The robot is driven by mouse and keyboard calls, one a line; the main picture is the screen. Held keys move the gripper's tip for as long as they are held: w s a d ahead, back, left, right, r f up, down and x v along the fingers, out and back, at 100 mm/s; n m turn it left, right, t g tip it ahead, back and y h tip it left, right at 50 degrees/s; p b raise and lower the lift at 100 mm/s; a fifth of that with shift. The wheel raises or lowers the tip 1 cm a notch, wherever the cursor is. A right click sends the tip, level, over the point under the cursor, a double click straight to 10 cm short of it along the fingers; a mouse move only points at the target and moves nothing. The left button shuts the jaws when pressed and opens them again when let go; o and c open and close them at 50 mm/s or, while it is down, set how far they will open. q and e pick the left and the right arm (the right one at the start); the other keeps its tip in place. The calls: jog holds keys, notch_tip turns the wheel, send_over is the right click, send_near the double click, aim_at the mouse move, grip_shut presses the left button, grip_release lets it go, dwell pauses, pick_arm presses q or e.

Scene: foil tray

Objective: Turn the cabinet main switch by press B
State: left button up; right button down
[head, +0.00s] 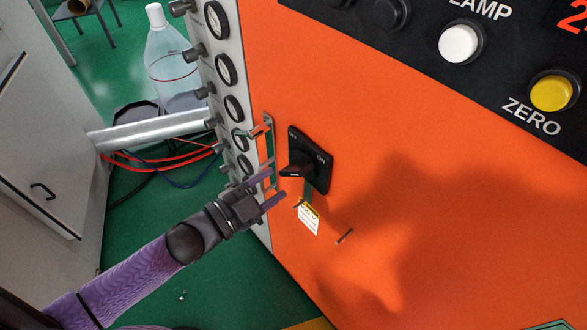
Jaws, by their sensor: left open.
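The main switch (310,160) is a black rotary switch on a black plate on the orange cabinet face (380,150). Its dark handle sticks out toward the left, and a small tag (309,217) with a yellow top hangs below it. My left gripper (277,187) comes in from the lower left. Its two purple fingers are apart with nothing seen between them. The fingertips are just left of and below the switch handle; I cannot tell whether they touch it. My right gripper is not in view.
A gauge panel (222,70) with several dials and knobs stands left of the orange face. A metal bracket (267,150) is beside the switch. A white button (459,43) and yellow button (551,93) are at upper right.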

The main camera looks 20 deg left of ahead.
aim_at(288, 175)
pick_arm(q)
jog(key=x, duration=0.6)
jog(key=shift+b, duration=0.3)
jog(key=shift+c, duration=0.2)
grip_shut()
